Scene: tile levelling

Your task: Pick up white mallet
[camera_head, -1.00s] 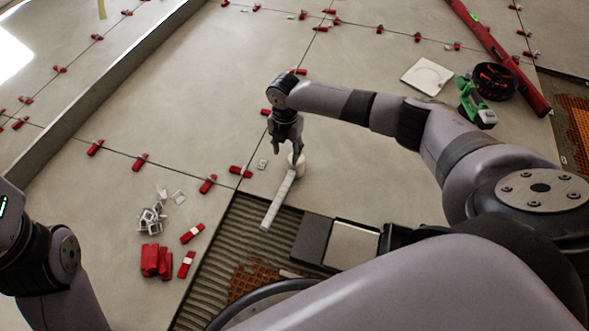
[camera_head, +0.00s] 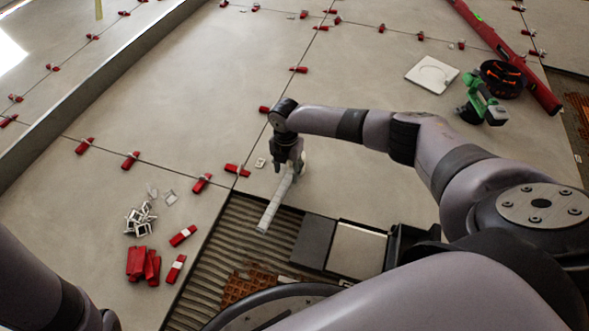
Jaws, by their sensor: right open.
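The white mallet (camera_head: 273,207) lies with its pale handle pointing toward me, partly over the ridged adhesive bed. Its rounded white head (camera_head: 302,162) is mostly hidden behind my right gripper. My right gripper (camera_head: 288,170) points down at the head end of the mallet, its fingers low and around or beside the head and upper handle. It is open; whether the fingers touch the mallet I cannot tell. My left arm shows at the lower left edge, but its gripper is out of view.
Red wedges (camera_head: 143,263) and white clips (camera_head: 140,217) lie in piles on the left. A dark grey block (camera_head: 314,241) and a light tile (camera_head: 356,250) sit right of the handle. A green tool (camera_head: 487,103), black bucket (camera_head: 503,78) and red level (camera_head: 507,57) are at the upper right.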

